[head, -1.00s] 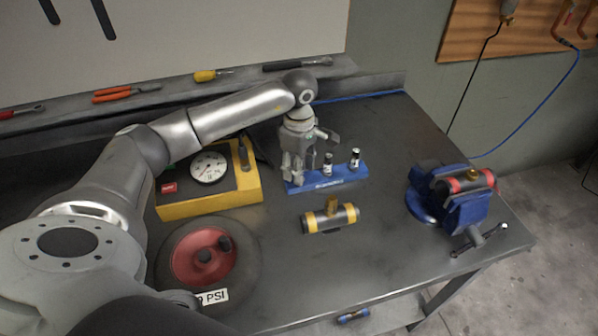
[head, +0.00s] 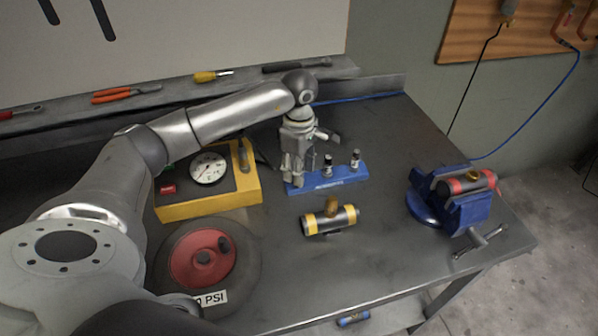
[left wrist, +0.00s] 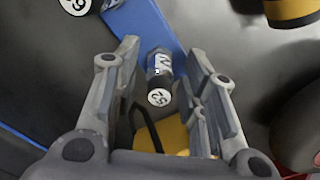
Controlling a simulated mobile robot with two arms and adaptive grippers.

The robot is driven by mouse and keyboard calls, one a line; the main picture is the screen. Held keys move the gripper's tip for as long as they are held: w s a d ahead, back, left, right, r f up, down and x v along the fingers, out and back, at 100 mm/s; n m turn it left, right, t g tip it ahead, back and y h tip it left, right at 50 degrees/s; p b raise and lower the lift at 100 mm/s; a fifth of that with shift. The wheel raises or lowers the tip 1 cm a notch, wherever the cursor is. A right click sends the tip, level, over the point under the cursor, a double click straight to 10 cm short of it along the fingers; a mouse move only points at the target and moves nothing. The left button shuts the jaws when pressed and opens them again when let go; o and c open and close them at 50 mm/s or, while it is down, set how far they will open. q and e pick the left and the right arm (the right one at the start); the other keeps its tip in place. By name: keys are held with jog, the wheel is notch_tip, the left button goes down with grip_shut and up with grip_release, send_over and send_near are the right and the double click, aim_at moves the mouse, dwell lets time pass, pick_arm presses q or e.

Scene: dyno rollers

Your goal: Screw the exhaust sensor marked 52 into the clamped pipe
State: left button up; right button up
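The sensor marked 52 (left wrist: 159,76) stands in the blue rack, its dark cap and white numbered top showing in the left wrist view. My left gripper (left wrist: 165,70) is open, with its fingers on either side of this sensor; I cannot tell whether they touch it. In the head view my left gripper (head: 298,183) is over the left end of the blue rack (head: 340,185) and hides part of it. My right gripper is out of view.
Two other dark sensors (head: 327,165) (head: 355,160) stand along the rack. A yellow-banded pipe (head: 330,218) lies loose in front. A yellow gauge box (head: 208,205) and a wheel (head: 203,258) are at left. The bench between rack and vise is clear.

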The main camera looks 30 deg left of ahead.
pick_arm(q)
grip_shut()
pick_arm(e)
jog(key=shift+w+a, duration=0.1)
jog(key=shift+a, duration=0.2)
pick_arm(q)
jog(key=shift+r+p, duration=1.6)
jog(key=shift+r, duration=1.4)
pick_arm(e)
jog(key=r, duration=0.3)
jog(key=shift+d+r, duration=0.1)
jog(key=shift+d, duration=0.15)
pick_arm(q)
jog(key=shift+f, duration=0.1)
